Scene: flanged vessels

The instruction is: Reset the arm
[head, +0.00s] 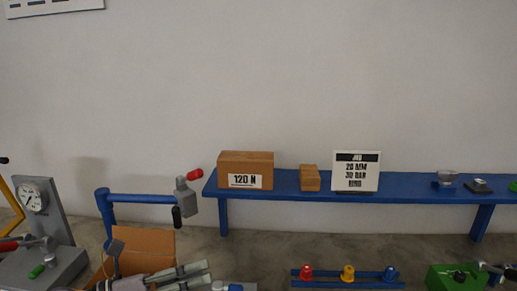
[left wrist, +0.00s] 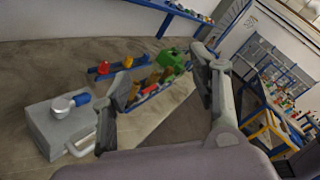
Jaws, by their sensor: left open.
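My left gripper (head: 209,273) is at the bottom left of the head view, with its fingers apart and pointing right. In the left wrist view, its two fingers (left wrist: 152,85) stand wide apart with nothing held between them. Beyond them are a grey case (left wrist: 58,128) with a white handle, a blue rack (left wrist: 150,92) with coloured pieces, and a green block (left wrist: 172,62). I do not see my right gripper.
A blue bench (head: 420,187) along the wall holds a 120 N box (head: 246,171), a small brown block (head: 309,178) and a sign (head: 356,171). A gauge stand (head: 42,220) and an open cardboard box (head: 146,247) stand at left. A low blue rail (head: 325,281) is at bottom centre.

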